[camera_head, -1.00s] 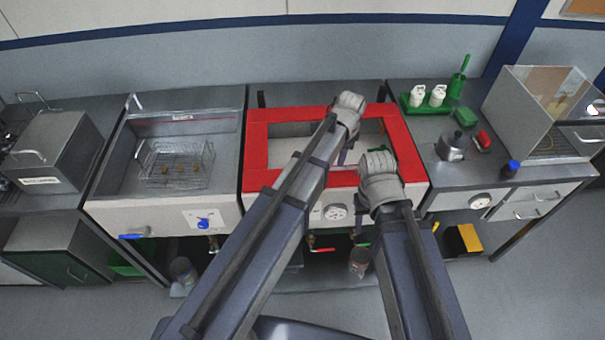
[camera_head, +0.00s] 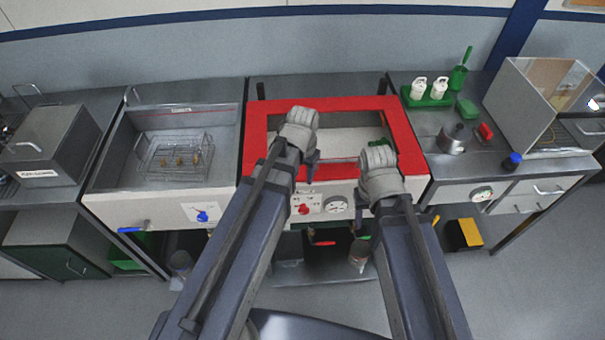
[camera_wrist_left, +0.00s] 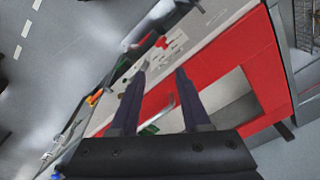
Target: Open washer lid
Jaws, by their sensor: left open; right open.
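A unit with a red frame (camera_head: 257,150) around a window-like opening stands in the middle of the bench; I take it for the washer and its lid. The frame lies flat on top; I cannot tell whether it is glazed. Its pale front carries a red knob (camera_head: 303,209) and a dial (camera_head: 336,205). In the left wrist view the red frame (camera_wrist_left: 262,62) lies ahead, with a thin metal handle (camera_wrist_left: 160,113) near the fingers. My left gripper (camera_wrist_left: 161,78) is open and empty over the frame's front edge. My right gripper (camera_head: 366,190) is open at the front right; its fingers are mostly hidden.
An open basin (camera_head: 112,165) at left holds a wire basket (camera_head: 150,172) with several brass parts. At right are a green tray (camera_head: 427,101) with white bottles, a metal pot (camera_head: 452,143) and a clear-sided box (camera_head: 520,100). Both forearms cover the front middle.

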